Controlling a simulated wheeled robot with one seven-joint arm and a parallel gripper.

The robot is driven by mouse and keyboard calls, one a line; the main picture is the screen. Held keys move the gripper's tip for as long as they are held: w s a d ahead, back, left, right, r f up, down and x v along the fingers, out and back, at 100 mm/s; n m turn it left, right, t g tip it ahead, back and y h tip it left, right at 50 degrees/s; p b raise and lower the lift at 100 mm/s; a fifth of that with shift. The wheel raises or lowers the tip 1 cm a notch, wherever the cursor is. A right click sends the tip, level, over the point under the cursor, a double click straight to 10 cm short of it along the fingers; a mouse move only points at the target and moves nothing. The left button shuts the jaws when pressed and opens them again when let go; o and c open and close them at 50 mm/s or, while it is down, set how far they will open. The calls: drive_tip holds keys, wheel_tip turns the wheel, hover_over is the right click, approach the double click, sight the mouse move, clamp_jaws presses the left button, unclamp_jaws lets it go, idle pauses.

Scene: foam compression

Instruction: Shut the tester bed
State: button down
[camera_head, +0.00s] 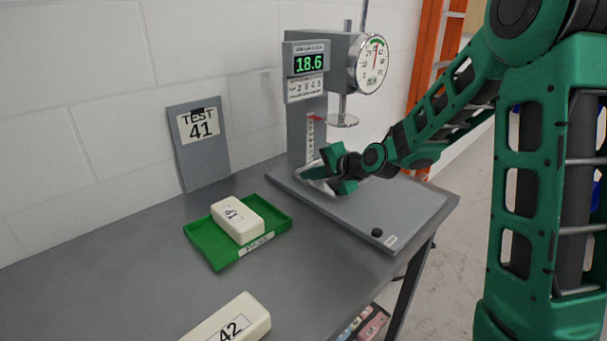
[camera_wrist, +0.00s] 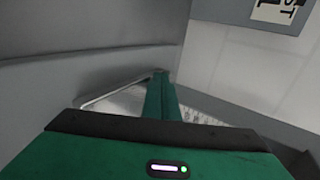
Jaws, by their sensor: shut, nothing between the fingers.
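The foam tester (camera_head: 305,120) stands at the back of the bench, with a green display reading 18.6, a round dial and a disc-shaped platen. Its wide grey base (camera_head: 385,205) reaches forward and carries a black knob and a small label. My gripper (camera_head: 308,173) is low at the foot of the column, over the base's rear. It partly hides a pale, metal-rimmed bed (camera_head: 318,186). In the wrist view, my shut green fingers (camera_wrist: 160,76) are beside this perforated bed (camera_wrist: 122,100). Nothing shows between them. I cannot tell whether they touch the bed.
A green tray (camera_head: 207,247) holds a white foam block marked 41 (camera_head: 237,219). A block marked 42 (camera_head: 235,322) lies at the bench's front. A grey TEST 41 board (camera_head: 205,165) leans on the wall. An orange ladder (camera_head: 424,60) stands behind my arm.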

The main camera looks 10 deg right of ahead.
drive_tip(key=v, duration=1)
drive_tip(key=shift+s+d, duration=0.15)
drive_tip(key=shift+s, duration=0.1)
drive_tip(key=s+d+f+n+g+h, duration=0.1)
drive_tip(key=s+d, duration=0.1)
drive_tip(key=s, duration=0.1)
drive_tip(key=s+d+f+n+g+h, duration=0.1)
drive_tip(key=s+d, duration=0.2)
drive_tip(key=s+d+f+g+h, duration=0.1)
drive_tip(key=s+d, duration=0.1)
drive_tip(key=s, duration=0.1)
drive_tip(key=shift+d+f+n, duration=0.2)
drive_tip(key=shift+d+n, duration=0.15)
drive_tip(key=shift+n, duration=0.05)
drive_tip(key=s+d, duration=0.1)
drive_tip(key=s, duration=0.1)
drive_tip(key=s+d+n+g+h, duration=0.1)
drive_tip(key=s+d, duration=0.1)
drive_tip(key=s, duration=0.1)
drive_tip(key=s+d+f+g+h, duration=0.1)
drive_tip(key=s+d, duration=0.1)
drive_tip(key=s, duration=0.1)
drive_tip(key=shift+s+d+f, duration=0.15)
drive_tip(key=shift+s, duration=0.05)
drive_tip(key=s+d+g, duration=0.2)
drive_tip(key=s, duration=0.8)
drive_tip(key=s+d+n+g+h, duration=0.1)
drive_tip(key=s+d+g, duration=0.2)
drive_tip(key=s, duration=0.6)
drive_tip(key=shift+s, duration=0.35)
